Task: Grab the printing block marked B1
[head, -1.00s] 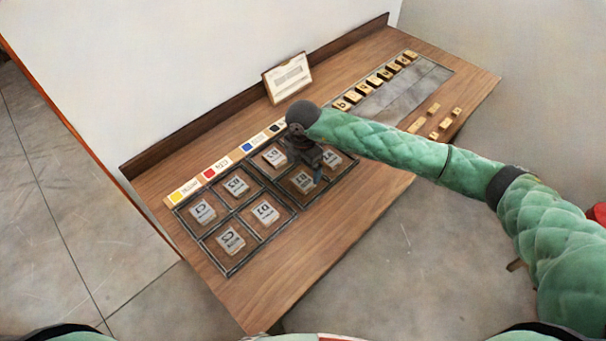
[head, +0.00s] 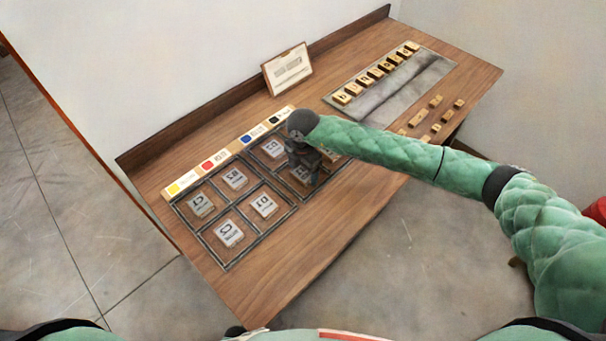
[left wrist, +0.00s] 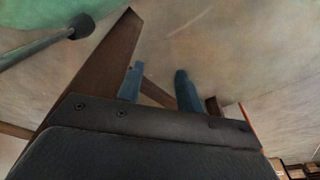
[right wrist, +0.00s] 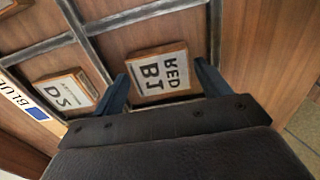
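The B1 block (right wrist: 158,76) is a pale printing block with a wooden edge and mirrored lettering, "B1" and "RED". It lies in a compartment of the dark-framed grid (head: 246,187) on the wooden table. My right gripper (right wrist: 161,74) is open, with its blue fingers on either side of the block's near part in the right wrist view. I cannot tell whether they touch it. In the head view my right gripper (head: 305,168) covers much of that compartment. My left gripper (left wrist: 159,70) is open and empty, pointing at the floor and table structure.
Other blocks lie in neighbouring compartments, including a block marked D2 (right wrist: 64,92), with C1 (head: 200,204) and C2 (head: 229,233) further left. Colour labels (head: 210,163) line the back. A sign (head: 288,70) and grey tray (head: 400,98) stand further right.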

